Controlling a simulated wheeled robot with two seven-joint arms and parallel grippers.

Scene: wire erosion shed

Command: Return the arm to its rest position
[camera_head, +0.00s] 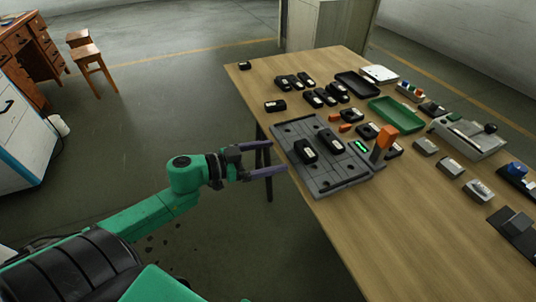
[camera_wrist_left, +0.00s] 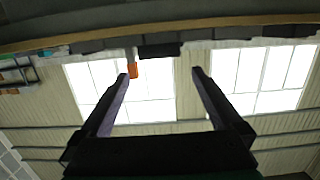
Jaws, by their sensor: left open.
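My left gripper (camera_head: 270,159) is open and empty, with its two purple fingers spread. It is beside the left edge of the wooden table (camera_head: 420,250), over the floor and apart from the things on the table. In the left wrist view the open fingers (camera_wrist_left: 160,76) have nothing between them. My green left arm reaches in from the lower left of the head view. My right gripper is in neither view.
A grey fixture plate (camera_head: 336,182) with black blocks lies near the table's left edge, close to the fingertips. Black blocks, a green tray (camera_head: 396,113) and a black tray (camera_head: 356,85) lie farther back. The floor (camera_head: 180,110) left of the table is open.

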